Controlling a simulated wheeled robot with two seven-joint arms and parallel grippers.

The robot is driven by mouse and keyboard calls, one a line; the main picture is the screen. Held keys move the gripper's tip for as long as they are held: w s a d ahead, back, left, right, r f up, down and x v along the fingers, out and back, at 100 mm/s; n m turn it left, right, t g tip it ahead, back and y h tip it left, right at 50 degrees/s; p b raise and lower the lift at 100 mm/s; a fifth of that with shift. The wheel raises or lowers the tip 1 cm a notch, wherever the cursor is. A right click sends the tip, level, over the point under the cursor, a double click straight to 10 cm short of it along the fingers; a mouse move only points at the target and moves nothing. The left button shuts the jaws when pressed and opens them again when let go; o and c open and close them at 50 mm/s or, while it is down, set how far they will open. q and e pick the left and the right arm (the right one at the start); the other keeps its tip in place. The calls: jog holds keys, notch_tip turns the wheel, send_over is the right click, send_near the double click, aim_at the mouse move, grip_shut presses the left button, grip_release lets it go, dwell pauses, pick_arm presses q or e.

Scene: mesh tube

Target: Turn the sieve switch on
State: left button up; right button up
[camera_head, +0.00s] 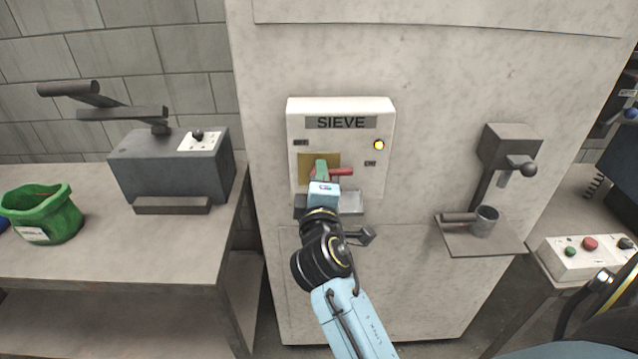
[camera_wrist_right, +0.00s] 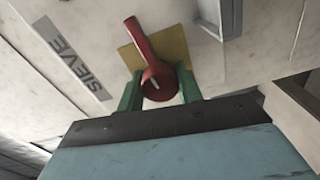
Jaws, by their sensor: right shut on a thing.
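The sieve switch is a red lever (camera_head: 340,171) on a yellow plate (camera_head: 305,168), set in a white panel (camera_head: 345,112) marked SIEVE. In the head view the lever points right, toward a small dark label too small to read. My right gripper (camera_head: 321,168) is at the switch, its green fingers on either side of the lever's round hub. In the right wrist view the gripper (camera_wrist_right: 160,88) is shut on the red lever (camera_wrist_right: 143,45), whose arm sticks out past the fingers. A round yellow lamp (camera_head: 379,145) is on the panel's right. My left gripper is not in view.
A grey tray (camera_head: 352,203) and a dark knob (camera_head: 362,236) jut out below the panel. Right of it is a spout (camera_head: 510,150) over a shelf with a metal cup (camera_head: 485,222). A bench with a lever press (camera_head: 170,165) and green bag (camera_head: 42,215) stands left.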

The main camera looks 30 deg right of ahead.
jog(key=shift+m, duration=0.6)
jog(key=o, duration=1)
jog(key=shift+s, duration=0.1)
jog(key=b+v, duration=0.1)
jog(key=v, duration=0.6)
jog(key=shift+s+a, duration=0.15)
jog(key=shift+s, duration=0.05)
